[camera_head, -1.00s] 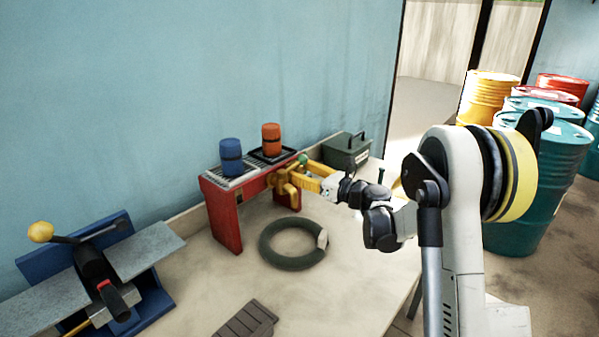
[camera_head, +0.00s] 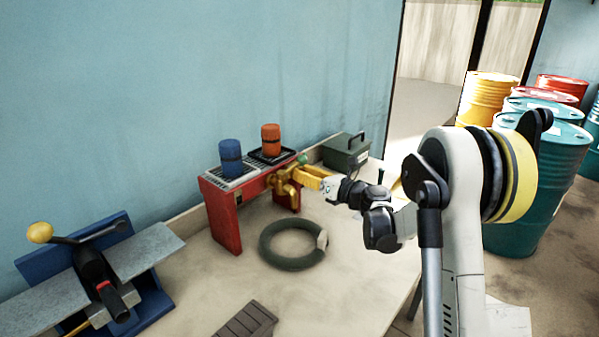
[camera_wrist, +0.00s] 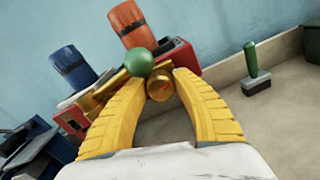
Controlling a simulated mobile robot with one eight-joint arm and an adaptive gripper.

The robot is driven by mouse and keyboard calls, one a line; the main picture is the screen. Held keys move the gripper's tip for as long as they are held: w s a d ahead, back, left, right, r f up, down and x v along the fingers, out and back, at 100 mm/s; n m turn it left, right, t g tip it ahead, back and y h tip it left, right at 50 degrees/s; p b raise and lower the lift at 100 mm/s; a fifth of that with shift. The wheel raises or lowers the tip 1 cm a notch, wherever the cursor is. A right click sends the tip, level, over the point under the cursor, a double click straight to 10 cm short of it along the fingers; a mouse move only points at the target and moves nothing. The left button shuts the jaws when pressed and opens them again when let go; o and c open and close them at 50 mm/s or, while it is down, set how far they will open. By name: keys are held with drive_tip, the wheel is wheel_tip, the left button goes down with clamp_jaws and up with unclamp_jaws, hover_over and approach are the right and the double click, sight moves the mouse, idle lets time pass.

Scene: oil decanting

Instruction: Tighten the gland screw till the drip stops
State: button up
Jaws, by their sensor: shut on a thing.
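A brass tap (camera_head: 282,183) with a green ball knob (camera_head: 303,159) is at the right end of the red stand. In the wrist view the green ball (camera_wrist: 139,62) is at the left fingertip, and a round brass end with a small red mark (camera_wrist: 160,88), likely the gland screw, lies between the fingertips. My gripper (camera_head: 298,178) has yellow ribbed fingers and is shut on this brass part; it also shows in the wrist view (camera_wrist: 160,80). The exact finger contact is partly hidden. I cannot make out any drip.
The red stand (camera_head: 226,224) bears a blue can (camera_head: 231,157) and an orange can (camera_head: 270,139). A dark ring (camera_head: 270,253) lies on the bench before it. A green box (camera_head: 346,152) stands behind; a blue clamp device (camera_head: 150,300) is at left.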

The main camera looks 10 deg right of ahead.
drive_tip(key=o, duration=1.2)
drive_tip(key=v, duration=1.2)
